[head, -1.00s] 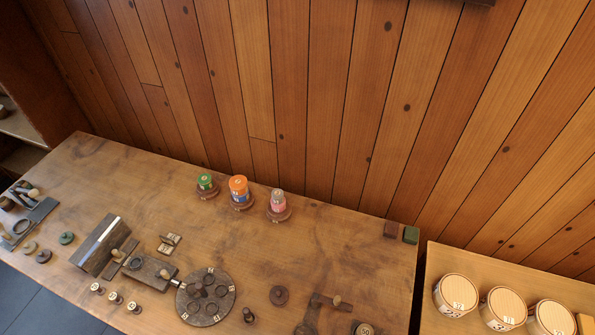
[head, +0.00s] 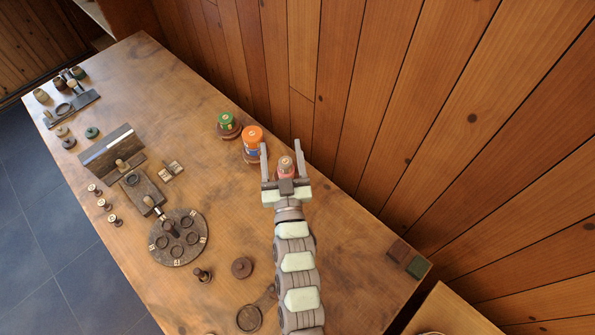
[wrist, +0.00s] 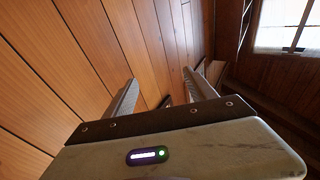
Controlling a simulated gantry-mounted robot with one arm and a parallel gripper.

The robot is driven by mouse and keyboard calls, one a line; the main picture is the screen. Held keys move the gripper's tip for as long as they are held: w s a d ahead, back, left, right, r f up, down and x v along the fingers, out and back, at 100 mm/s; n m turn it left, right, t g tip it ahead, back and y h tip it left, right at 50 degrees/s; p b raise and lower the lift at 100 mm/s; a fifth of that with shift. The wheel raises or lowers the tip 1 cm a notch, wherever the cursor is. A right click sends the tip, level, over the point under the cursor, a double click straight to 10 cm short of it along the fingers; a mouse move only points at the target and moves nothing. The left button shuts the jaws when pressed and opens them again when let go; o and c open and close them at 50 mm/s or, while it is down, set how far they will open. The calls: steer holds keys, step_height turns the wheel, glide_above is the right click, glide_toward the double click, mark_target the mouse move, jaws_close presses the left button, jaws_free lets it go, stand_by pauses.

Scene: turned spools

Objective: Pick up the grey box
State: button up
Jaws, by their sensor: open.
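My gripper (head: 280,148) is open and empty, with its fingers pointing toward the wooden wall. In the head view the pink spool (head: 285,164) shows between its fingers; I cannot tell the height gap. The wrist view shows the two spread fingers (wrist: 159,80) with only wall, room and a window beyond. I cannot clearly make out a grey box. A dark grey-brown block (head: 138,190) lies left of the middle of the bench, beside an upright dark panel with a pale edge (head: 112,150).
A green spool (head: 226,123) and an orange-and-blue spool (head: 251,139) stand left of my gripper. A round disc with rings (head: 178,238) lies nearer. Brown (head: 398,250) and green (head: 417,268) blocks sit at the bench's right corner. Bare bench (head: 345,230) lies right of my arm.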

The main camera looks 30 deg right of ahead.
step_height(320, 180, down, 8)
steer(key=d+g+y+b, duration=0.2)
steer(key=g+b, duration=0.1)
steer(key=n+g+y+b, duration=0.1)
steer(key=g+b, duration=0.2)
steer(key=b, duration=0.1)
glide_toward(287, 167)
steer(key=w, duration=0.1)
steer(key=shift+p+x, duration=0.5)
steer(key=shift+x, duration=2.95)
steer(key=shift+f+x, duration=0.25)
steer(key=shift+x, duration=2.05)
steer(key=shift+s, duration=0.15)
steer(key=shift+c, duration=0.2)
jaws_close()
